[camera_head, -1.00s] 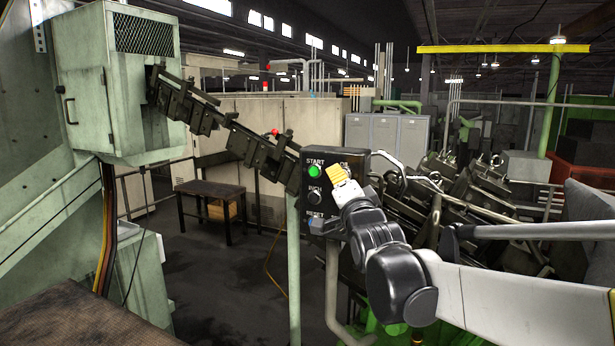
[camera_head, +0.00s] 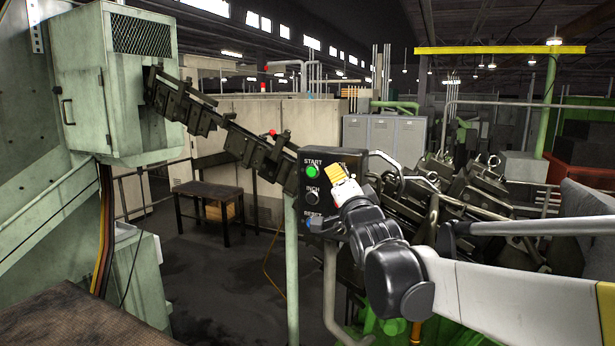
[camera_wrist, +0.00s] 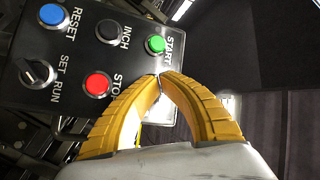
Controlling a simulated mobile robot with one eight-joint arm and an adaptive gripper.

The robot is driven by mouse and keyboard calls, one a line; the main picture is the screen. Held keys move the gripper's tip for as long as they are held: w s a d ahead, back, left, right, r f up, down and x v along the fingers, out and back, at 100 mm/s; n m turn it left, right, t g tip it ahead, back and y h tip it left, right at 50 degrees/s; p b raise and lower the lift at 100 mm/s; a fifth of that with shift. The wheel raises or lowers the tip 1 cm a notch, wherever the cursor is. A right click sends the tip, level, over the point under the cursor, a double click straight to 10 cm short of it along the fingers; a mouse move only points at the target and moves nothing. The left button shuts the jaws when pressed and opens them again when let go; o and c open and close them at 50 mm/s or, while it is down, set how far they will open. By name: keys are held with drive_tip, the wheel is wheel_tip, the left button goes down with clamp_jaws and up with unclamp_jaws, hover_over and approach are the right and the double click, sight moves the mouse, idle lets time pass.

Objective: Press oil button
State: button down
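A dark control panel (camera_head: 304,241) stands on a green post in the head view, left of and behind my gripper (camera_head: 335,172). It carries a green START button (camera_head: 312,172), a black INCH button (camera_head: 312,198) and a blue RESET button (camera_head: 311,223). The wrist view shows the green button (camera_wrist: 155,44), the blue button (camera_wrist: 53,14), a red button (camera_wrist: 97,84) labelled STO-, and a SET/RUN selector (camera_wrist: 37,73). No oil label is clearly readable. My yellow gripper (camera_wrist: 160,76) has its fingertips together, with nothing visible between them, near the panel edge beside START and the red button. Contact cannot be told.
A chute of dark metal parts (camera_head: 236,139) runs from a pale green machine box (camera_head: 85,95) to the panel. Dark machinery (camera_head: 470,190) with bent rods lies close behind my arm. A small table (camera_head: 208,190) stands at the back left.

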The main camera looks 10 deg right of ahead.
idle(0.3)
drive_tip(key=shift+s+a, duration=0.5)
drive_tip(key=shift+s, duration=0.2)
drive_tip(key=shift+s+a+p, duration=0.25)
drive_tip(key=shift+s+a, duration=0.5)
drive_tip(key=shift+s, duration=0.25)
drive_tip(key=shift+s+a+p, duration=0.2)
drive_tip(key=shift+s+a, duration=0.5)
drive_tip(key=shift+s, duration=0.3)
drive_tip(key=s+f+n+g+b, duration=0.4)
drive_tip(key=s+f+b, duration=0.5)
drive_tip(key=f, duration=1.4)
drive_tip(key=s+d+f+n+g+b, duration=0.1)
drive_tip(key=s+f+n+g+b, duration=0.3)
drive_tip(key=s+f+b, duration=0.6)
drive_tip(key=s+d+f+n+g+b, duration=0.1)
drive_tip(key=s+f+n+g+b, duration=0.3)
drive_tip(key=f+b, duration=1.7)
drive_tip(key=s+f, duration=0.2)
drive_tip(key=f, duration=0.5)
drive_tip(key=s+f+g, duration=0.1)
drive_tip(key=s+f, duration=0.2)
drive_tip(key=f, duration=0.5)
drive_tip(key=shift+s, duration=0.35)
